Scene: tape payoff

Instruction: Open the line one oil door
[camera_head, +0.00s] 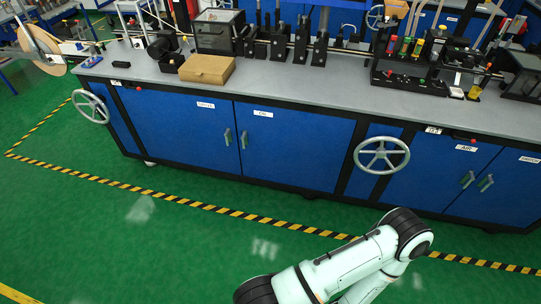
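The blue oil door (295,155) is in the front of the long machine cabinet. It looks shut, flush with the cabinet front. A small white label (263,114) at its top left seems to read OIL. Its grey vertical handle (243,139) is at its left edge, beside the handle (228,137) of the neighbouring blue door (185,125). One of my arms comes in at the bottom right, in front of the cabinet and apart from it. Neither of my grippers shows in the view.
Grey handwheels stick out from the cabinet at the left (90,107) and right (382,155) of these doors. Another blue door pair, with an AIR label (466,148), is at the far right. A yellow-black floor stripe (210,207) runs before the cabinet. The green floor (100,240) is clear.

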